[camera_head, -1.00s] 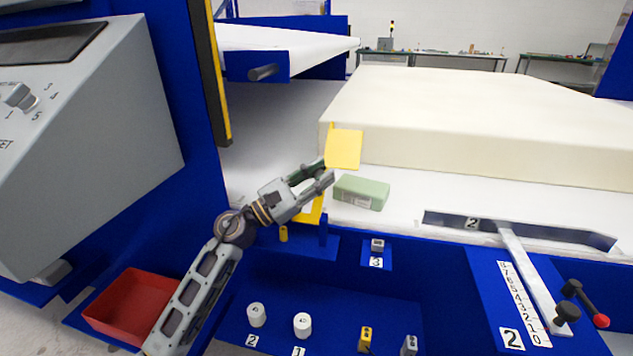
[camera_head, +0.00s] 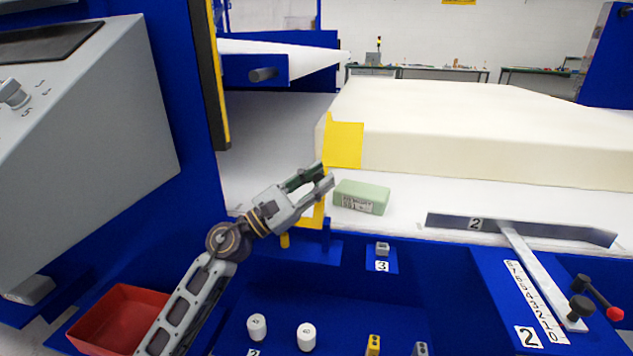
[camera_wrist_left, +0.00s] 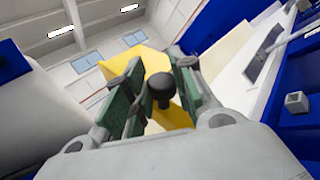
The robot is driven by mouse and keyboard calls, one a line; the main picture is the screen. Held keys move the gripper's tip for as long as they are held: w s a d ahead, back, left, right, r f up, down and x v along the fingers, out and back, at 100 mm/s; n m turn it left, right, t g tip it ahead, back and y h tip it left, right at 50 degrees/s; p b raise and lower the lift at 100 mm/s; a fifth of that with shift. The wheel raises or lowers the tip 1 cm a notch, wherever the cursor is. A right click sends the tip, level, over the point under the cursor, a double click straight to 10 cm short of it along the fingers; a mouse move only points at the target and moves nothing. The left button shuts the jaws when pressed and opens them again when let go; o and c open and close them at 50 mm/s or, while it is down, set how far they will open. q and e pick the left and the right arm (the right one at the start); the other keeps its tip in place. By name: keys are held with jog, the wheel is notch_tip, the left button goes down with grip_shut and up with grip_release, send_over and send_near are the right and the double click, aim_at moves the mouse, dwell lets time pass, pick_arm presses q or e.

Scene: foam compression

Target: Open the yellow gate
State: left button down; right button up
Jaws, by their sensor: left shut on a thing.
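The yellow gate (camera_head: 344,146) stands upright at the near left corner of the big cream foam block. Its lower yellow part shows below my left gripper (camera_head: 326,178), which covers some of it. In the left wrist view, a black knob (camera_wrist_left: 161,88) sits between the green finger pads of my left gripper (camera_wrist_left: 158,95), with the yellow gate (camera_wrist_left: 152,60) behind it. The left gripper is shut on this knob. My right gripper is in neither view.
The cream foam block (camera_head: 460,130) lies on the white bed behind the gate. A green block (camera_head: 361,197) lies just right of the gripper. A grey lever (camera_head: 537,275) with a scale is at the right, a red bin (camera_head: 118,318) at the lower left.

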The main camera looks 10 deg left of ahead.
pick_arm(q)
jog(key=shift+s+d+f+b, duration=0.1)
jog(key=shift+s+f+b, duration=0.05)
jog(key=shift+s, duration=0.75)
jog(key=shift+s+d+f+b, duration=0.1)
jog(key=shift+s+f+b, duration=0.05)
jog(key=shift+s, duration=0.75)
jog(key=c, duration=1.2)
grip_release()
jog(key=shift+w+a+r, duration=0.1)
jog(key=shift+r, duration=0.05)
jog(key=shift+a, duration=0.15)
jog(key=v, duration=1.1)
jog(key=shift+s+a, duration=0.25)
jog(key=shift+s, duration=0.05)
